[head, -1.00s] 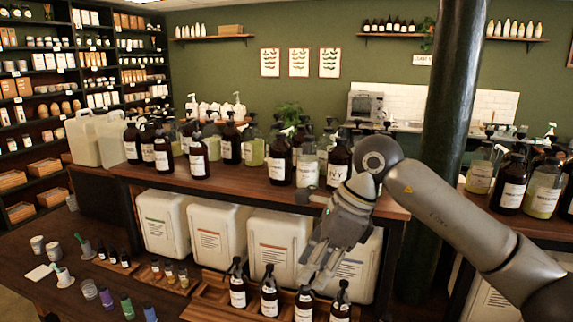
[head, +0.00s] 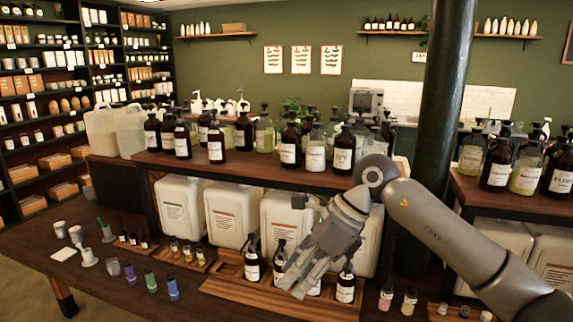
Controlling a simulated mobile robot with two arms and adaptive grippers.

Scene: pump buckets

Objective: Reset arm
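My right arm comes in from the lower right of the head view. Its gripper (head: 305,270) points down and left, in front of the dark pump bottles (head: 253,262) in the wooden tray (head: 226,287). The fingers overlap some of these bottles in the picture. I cannot tell whether they touch a bottle or how far apart the fingertips are. No object shows clearly between the fingers. My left gripper is not in view.
White canisters (head: 182,207) stand under the upper shelf (head: 190,165), which holds many pump bottles. A dark green column (head: 440,120) rises behind my arm. Small bottles (head: 151,280) stand on the lower left counter (head: 70,285), which has bare room at its left.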

